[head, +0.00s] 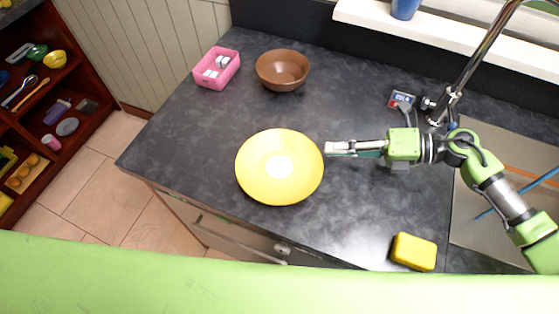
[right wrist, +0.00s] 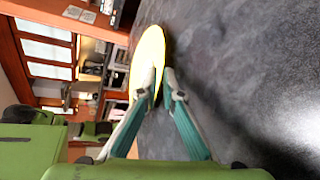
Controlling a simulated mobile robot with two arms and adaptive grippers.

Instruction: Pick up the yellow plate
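The yellow plate (head: 252,170), with a pale centre, lies on the dark countertop (head: 345,220). It appears nearly edge-on in the right wrist view (right wrist: 150,47). My right gripper (head: 327,148) is just to the right of the plate's right rim, its fingers pointing left at it. In the right wrist view its fingertips (right wrist: 160,75) are a little apart, with one overlapping the plate in the picture. I see no clear grip on the rim. My left gripper is not in view.
A brown bowl (head: 283,72) and a pink box (head: 216,69) stand behind the plate. A yellow sponge-like block (head: 413,252) lies at the front right. The sink and faucet (head: 480,60) are at right.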

